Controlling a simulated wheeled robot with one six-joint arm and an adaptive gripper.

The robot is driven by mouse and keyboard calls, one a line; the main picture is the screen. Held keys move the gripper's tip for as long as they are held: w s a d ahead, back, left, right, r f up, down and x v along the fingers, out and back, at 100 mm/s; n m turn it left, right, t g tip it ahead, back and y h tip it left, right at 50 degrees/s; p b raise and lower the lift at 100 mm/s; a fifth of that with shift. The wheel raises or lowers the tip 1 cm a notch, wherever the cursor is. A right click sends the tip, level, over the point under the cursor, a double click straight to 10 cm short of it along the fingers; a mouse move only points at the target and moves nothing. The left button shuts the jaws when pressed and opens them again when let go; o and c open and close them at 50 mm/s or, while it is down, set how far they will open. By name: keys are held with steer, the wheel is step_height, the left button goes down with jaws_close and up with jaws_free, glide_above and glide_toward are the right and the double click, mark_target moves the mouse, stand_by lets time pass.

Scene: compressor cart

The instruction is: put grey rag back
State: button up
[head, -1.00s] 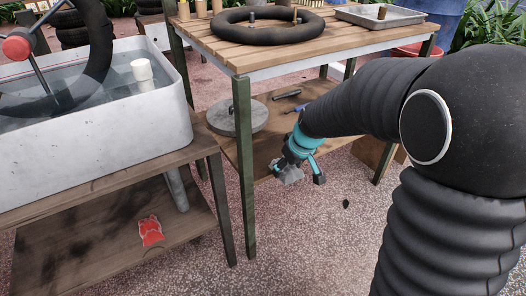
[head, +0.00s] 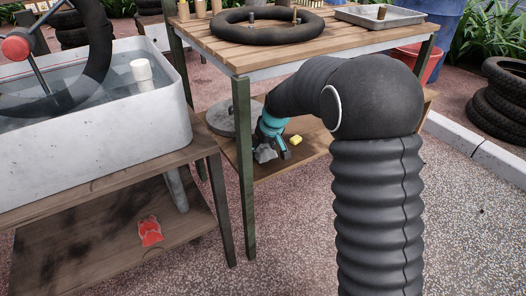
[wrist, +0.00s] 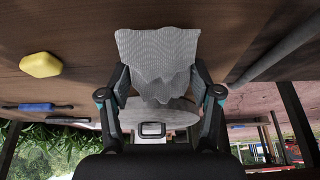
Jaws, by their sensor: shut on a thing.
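The grey rag (head: 264,155) hangs in my gripper (head: 274,153), over the lower shelf (head: 306,152) of the wooden workbench. In the wrist view the grey rag (wrist: 158,50) spreads between the two fingers of my gripper (wrist: 158,82), which are shut on it. Its far edge lies over the brown shelf boards; whether it touches them I cannot tell. A yellow block (head: 295,140) lies on the shelf just right of my gripper. It also shows in the wrist view (wrist: 41,65).
A round grey disc base (head: 226,116) stands on the shelf behind my gripper. The bench's green front leg (head: 244,170) is close on the left. A blue-handled tool (wrist: 37,107) lies past the yellow block. A red cloth (head: 150,231) lies on the left table's low shelf.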

steer(key=shift+f, duration=0.55)
steer(key=shift+f, duration=0.15)
steer(key=o, duration=1.1)
